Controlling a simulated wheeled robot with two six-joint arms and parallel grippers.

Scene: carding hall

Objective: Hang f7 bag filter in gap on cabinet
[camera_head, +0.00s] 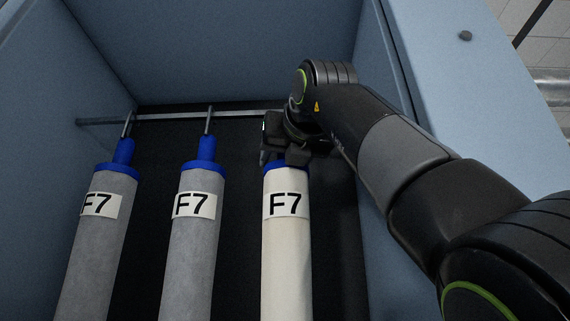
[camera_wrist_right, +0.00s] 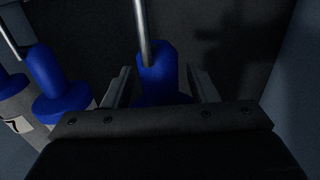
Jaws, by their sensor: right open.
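A cream-white bag filter (camera_head: 287,240) labelled F7, with a blue collar, hangs upright in the cabinet (camera_head: 240,50), to the right of two grey filters. My right gripper (camera_head: 284,150) is at its top, in front of the rail (camera_head: 240,116), and hides its hook in the head view. In the right wrist view its blue neck (camera_wrist_right: 158,75) stands between the two open fingers, with a metal hook rod rising from it. Whether the hook sits on the rail cannot be seen. My left gripper is not in view.
Two grey F7 filters, one at far left (camera_head: 98,235) and one in the middle (camera_head: 194,235), hang by hooks from the rail. The cabinet's right wall (camera_head: 390,70) is close to my right arm. Dark space separates the filters.

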